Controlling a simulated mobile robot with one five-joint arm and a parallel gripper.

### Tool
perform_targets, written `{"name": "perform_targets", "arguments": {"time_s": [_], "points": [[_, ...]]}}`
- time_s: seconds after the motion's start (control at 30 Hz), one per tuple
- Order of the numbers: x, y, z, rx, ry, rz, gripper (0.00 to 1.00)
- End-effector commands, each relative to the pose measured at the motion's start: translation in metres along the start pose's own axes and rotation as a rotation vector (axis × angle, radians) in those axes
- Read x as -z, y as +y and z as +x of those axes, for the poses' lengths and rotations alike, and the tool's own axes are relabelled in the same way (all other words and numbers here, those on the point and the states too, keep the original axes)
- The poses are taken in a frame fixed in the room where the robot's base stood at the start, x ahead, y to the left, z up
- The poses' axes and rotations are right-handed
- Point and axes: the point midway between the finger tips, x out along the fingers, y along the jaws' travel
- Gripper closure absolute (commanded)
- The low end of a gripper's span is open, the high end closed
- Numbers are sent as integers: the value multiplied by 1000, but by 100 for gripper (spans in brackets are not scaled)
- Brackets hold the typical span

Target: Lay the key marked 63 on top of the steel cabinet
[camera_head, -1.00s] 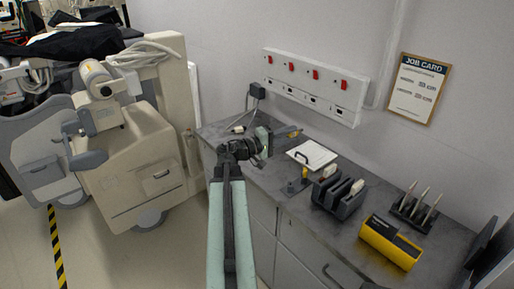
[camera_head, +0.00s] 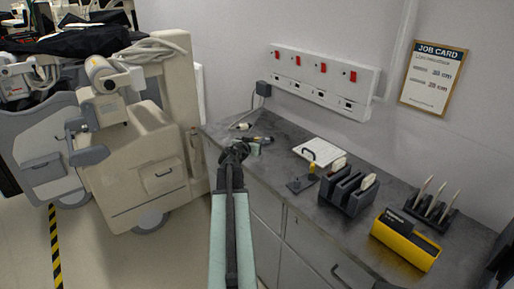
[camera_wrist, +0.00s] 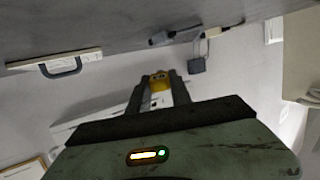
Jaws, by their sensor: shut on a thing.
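My gripper (camera_head: 268,140) is over the far left end of a grey worktop on a grey cabinet (camera_head: 265,205), which looks like the steel cabinet. In the wrist view my gripper (camera_wrist: 158,82) is shut on a small yellow thing (camera_wrist: 160,79) between its fingertips. It may be the key; its shape is mostly hidden and no number 63 can be read. In the head view the held thing is too small to make out. I cannot tell how high it is above the worktop.
A black plug (camera_head: 263,88) hangs from a wall socket strip (camera_head: 320,77). On the worktop are a white board with a handle (camera_head: 318,151), a small dark stand (camera_head: 300,185), a black rack (camera_head: 347,193) and a yellow box (camera_head: 405,240). A beige cart (camera_head: 140,170) stands left.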

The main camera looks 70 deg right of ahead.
Motion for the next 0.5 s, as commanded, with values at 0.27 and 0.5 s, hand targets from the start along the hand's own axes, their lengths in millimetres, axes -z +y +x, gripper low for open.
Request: {"name": "perform_targets", "arguments": {"time_s": [0.27, 0.5], "points": [[-4, -4, 2, 11, -1, 19, 100], [-23, -3, 7, 9, -1, 17, 100]]}}
